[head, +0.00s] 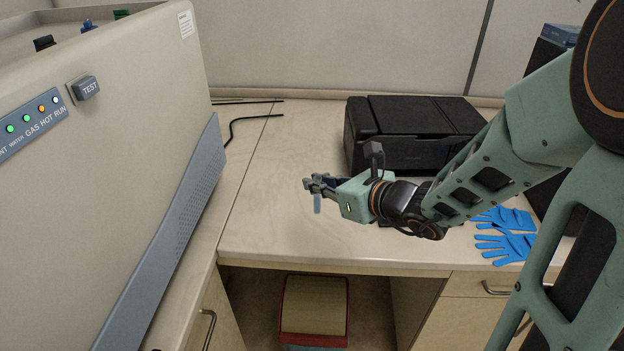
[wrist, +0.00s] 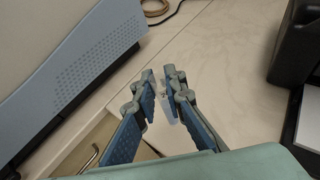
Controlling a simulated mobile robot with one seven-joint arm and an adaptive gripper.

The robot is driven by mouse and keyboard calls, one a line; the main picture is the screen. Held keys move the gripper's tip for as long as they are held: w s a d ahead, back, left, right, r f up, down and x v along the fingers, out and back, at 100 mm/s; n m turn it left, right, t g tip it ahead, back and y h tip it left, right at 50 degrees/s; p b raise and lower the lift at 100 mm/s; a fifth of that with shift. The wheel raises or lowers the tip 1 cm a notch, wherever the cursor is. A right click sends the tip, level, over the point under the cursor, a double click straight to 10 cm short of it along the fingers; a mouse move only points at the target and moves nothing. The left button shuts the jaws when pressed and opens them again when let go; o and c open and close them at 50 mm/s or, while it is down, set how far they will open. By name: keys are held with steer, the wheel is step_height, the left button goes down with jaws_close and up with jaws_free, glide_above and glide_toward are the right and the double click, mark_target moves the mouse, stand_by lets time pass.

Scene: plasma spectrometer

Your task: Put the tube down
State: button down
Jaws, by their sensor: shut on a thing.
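The tube (head: 317,204) is a small, bluish, see-through piece. It hangs roughly upright below the fingertips of my gripper (head: 311,186) in the head view. My gripper is shut on it, above the wooden bench top (head: 270,225). The tube's upper part is hidden by the fingers. In the wrist view my gripper (wrist: 160,76) shows two blue-padded fingers with a narrow gap between them.
The big spectrometer (head: 110,150) stands at the left. A black printer (head: 415,130) is behind my gripper, and blue gloves (head: 505,247) lie at the right. A black cable (head: 232,128) lies at the back. The bench between spectrometer and printer is mostly clear. A bin (head: 314,310) is below.

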steer(key=s+d+r, duration=0.1)
steer(key=s+r, duration=0.1)
steer(key=s, duration=0.2)
steer(key=w+d+f+n+g+y+p, duration=0.1)
steer(key=d+f+p, duration=0.5)
steer(key=d, duration=0.8)
steer(key=shift+w+f+n+g+y, duration=0.4)
steer(key=shift+w+f+n+g, duration=0.1)
steer(key=shift+w+f+n, duration=0.15)
steer(key=shift+a+r, duration=0.1)
